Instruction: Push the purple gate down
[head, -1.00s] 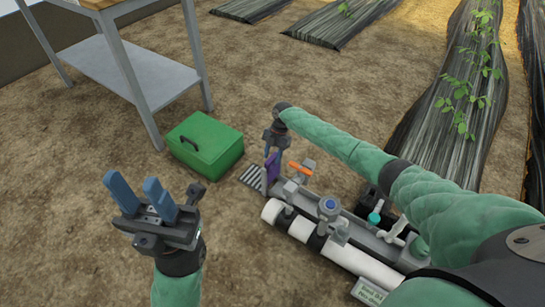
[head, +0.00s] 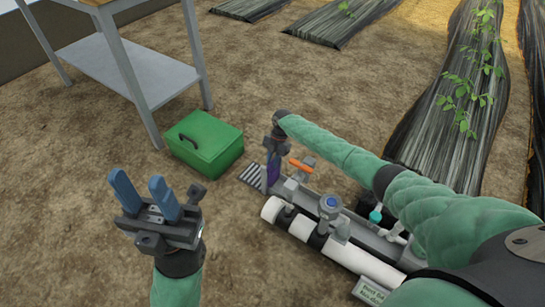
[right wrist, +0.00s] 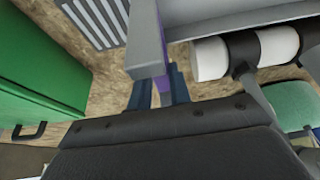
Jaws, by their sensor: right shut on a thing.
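The purple gate (head: 273,172) is a thin upright plate at the left end of the fertigation skid (head: 335,222), beside a grey post. My right gripper (head: 277,152) reaches down onto the gate's top from above. In the right wrist view, its blue fingers stand on either side of a narrow purple part of the gate (right wrist: 165,85), shut on it. The fingers partly hide the gate in both views. My left gripper (head: 146,198) is open and empty, fingers pointing up, well left of the skid.
A green box (head: 205,143) stands on the soil just left of the skid. An orange lever (head: 301,166), white pipes (head: 362,262) and a round blue-topped part (head: 331,203) sit on the skid right of the gate. A metal table (head: 125,75) stands at upper left.

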